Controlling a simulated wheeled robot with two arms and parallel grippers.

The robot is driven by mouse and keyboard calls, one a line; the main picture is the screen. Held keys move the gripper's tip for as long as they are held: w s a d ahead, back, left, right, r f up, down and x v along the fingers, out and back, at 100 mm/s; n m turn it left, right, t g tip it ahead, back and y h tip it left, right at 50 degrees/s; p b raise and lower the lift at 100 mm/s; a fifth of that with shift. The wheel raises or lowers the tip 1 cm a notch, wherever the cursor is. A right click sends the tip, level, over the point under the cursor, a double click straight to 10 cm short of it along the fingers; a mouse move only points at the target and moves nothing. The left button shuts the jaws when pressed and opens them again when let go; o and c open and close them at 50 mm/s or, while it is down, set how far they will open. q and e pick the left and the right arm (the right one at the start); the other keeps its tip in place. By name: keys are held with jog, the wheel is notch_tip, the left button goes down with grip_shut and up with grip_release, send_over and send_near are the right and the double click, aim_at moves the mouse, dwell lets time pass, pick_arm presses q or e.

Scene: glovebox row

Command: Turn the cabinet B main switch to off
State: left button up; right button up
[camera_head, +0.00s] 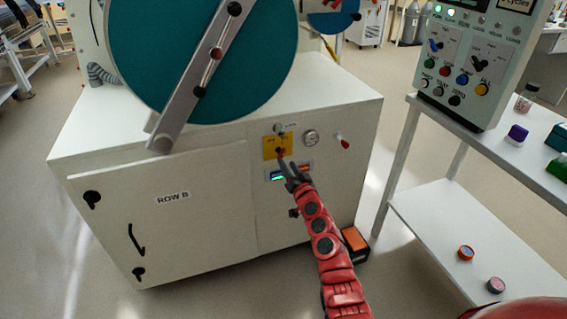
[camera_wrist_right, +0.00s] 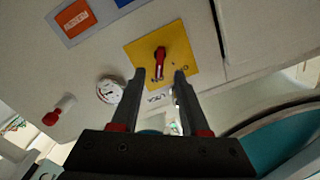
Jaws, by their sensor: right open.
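Cabinet B (camera_head: 180,215) is a white cabinet labelled ROW B. Its main switch is a small red handle (camera_wrist_right: 161,63) on a yellow plate (camera_wrist_right: 188,62); the yellow plate also shows in the head view (camera_head: 269,143), on the upper right of the cabinet front. My right gripper (camera_head: 286,163) is just in front of the plate and partly covers the switch in the head view. In the right wrist view the open fingers (camera_wrist_right: 159,75) point at the plate, with the red handle appearing between their tips. I see no contact with the handle. My left gripper is out of view.
A large teal wheel with a grey bar (camera_head: 190,103) stands above. A shelf (camera_head: 440,220) and a control panel (camera_head: 466,60) stand at the right.

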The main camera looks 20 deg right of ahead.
aim_at(283, 156)
jog(key=w+b, duration=0.2)
jog(key=w, duration=0.3)
jog(key=shift+b, duration=0.35)
grip_shut()
